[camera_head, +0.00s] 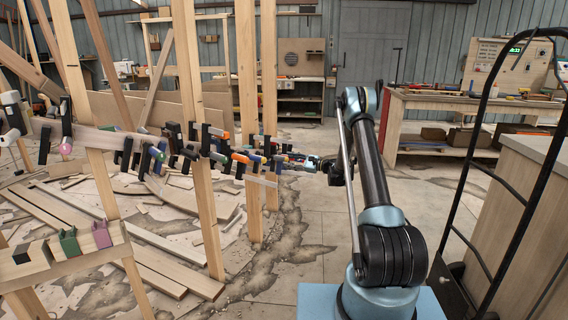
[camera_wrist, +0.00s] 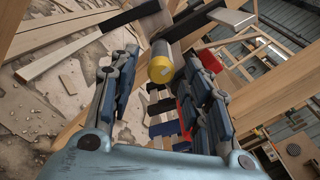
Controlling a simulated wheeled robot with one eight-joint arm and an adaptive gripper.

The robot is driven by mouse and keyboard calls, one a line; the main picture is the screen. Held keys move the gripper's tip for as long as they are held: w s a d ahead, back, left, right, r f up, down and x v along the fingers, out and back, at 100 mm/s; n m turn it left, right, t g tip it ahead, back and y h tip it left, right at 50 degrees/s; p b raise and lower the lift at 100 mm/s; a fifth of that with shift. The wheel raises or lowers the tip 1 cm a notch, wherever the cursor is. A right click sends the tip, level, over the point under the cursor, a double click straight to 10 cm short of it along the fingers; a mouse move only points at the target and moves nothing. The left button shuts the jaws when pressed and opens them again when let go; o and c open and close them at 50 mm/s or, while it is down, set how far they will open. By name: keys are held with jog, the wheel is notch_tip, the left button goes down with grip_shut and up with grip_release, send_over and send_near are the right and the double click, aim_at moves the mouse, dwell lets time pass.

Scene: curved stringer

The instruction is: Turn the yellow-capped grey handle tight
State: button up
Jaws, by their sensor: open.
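The yellow-capped grey handle (camera_wrist: 160,68) shows in the wrist view, its yellow end toward the camera and its grey part behind. My gripper (camera_wrist: 161,54) is open, with one finger left of the handle and the other right of it. The left finger is apart from the handle; I cannot tell whether the right one touches it. In the head view my gripper (camera_head: 287,162) is at the right end of the row of clamps, and the yellow cap cannot be told apart there.
Several clamps (camera_head: 215,148) with black, blue, orange and red parts line the curved wooden stringer (camera_head: 104,138). Upright wooden posts (camera_head: 245,100) stand close to my gripper. A black-framed cart (camera_head: 470,180) is at the right. Loose planks (camera_head: 165,255) lie on the floor.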

jog(key=v, duration=0.6)
jog(key=shift+d, duration=0.15)
jog(key=shift+s+d, duration=0.1)
jog(key=v, duration=0.2)
jog(key=shift+s+d, duration=0.1)
jog(key=shift+d, duration=0.2)
dwell(0.3)
